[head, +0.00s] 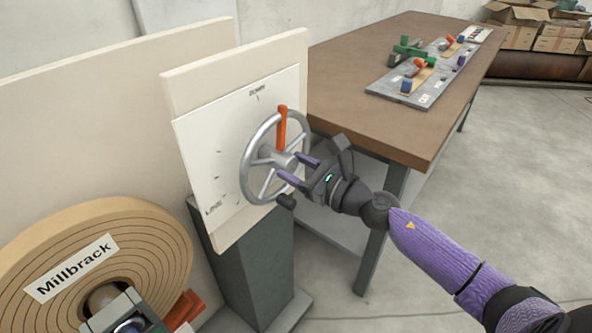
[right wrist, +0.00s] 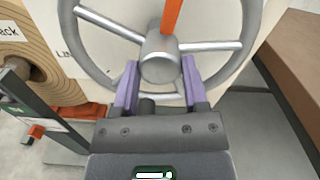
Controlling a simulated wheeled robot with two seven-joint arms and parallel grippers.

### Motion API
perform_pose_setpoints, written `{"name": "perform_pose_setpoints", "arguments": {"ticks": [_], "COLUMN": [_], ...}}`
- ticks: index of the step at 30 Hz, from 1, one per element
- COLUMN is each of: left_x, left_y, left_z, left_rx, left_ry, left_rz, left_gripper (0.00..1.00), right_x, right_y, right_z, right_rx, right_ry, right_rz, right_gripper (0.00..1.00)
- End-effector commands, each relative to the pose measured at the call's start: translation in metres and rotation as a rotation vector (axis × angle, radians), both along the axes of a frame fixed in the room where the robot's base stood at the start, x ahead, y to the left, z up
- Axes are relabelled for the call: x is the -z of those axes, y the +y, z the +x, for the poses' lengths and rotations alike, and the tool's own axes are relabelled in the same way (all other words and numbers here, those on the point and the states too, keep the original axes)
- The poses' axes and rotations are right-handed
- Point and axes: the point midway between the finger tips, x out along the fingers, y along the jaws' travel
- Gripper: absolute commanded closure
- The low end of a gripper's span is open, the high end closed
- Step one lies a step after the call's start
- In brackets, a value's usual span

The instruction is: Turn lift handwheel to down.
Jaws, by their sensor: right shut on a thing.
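The lift handwheel (head: 251,150) is a grey spoked ring standing out from a white dial plate (head: 209,160) on a cream panel. An orange pointer (head: 282,127) on the wheel points up, to the right of the printed DOWN mark (head: 258,91). A dark knob (head: 286,202) sits at the wheel's lower rim. My right gripper (head: 290,170) reaches in from the right, its purple fingers at the wheel's centre. In the right wrist view, the fingers (right wrist: 159,75) lie on both sides of the grey hub (right wrist: 160,62), shut on it. My left gripper is not in view.
A brown table (head: 400,60) with a grey board (head: 400,90) of small coloured parts stands behind my right arm. A coil labelled Millbrack (head: 150,225) is at the lower left. Cartons (head: 530,30) are at the back right. The floor at right is clear.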

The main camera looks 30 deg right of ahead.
Motion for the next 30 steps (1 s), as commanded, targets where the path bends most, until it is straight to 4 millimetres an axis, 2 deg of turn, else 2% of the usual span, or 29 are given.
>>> {"name": "perform_pose_setpoints", "arguments": {"ticks": [10,24,25,29,30], "left_x": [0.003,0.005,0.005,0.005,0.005], "left_y": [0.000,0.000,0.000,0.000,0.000], "left_z": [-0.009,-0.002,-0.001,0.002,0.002], "left_rx": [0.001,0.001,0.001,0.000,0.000], "left_ry": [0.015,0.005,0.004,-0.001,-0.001], "left_rz": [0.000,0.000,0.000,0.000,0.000], "left_gripper": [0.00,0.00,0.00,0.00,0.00], "right_x": [0.001,0.000,0.000,0.000,0.000], "right_y": [0.000,0.000,0.000,0.000,0.000], "right_z": [0.000,0.000,0.000,0.000,0.000], "right_rx": [-0.001,-0.001,-0.001,0.000,0.000], "right_ry": [-0.031,-0.035,-0.035,-0.035,-0.035], "right_rz": [-0.092,-0.101,-0.101,-0.100,-0.100], "right_gripper": [1.00,1.00,0.40,0.12,0.09]}}
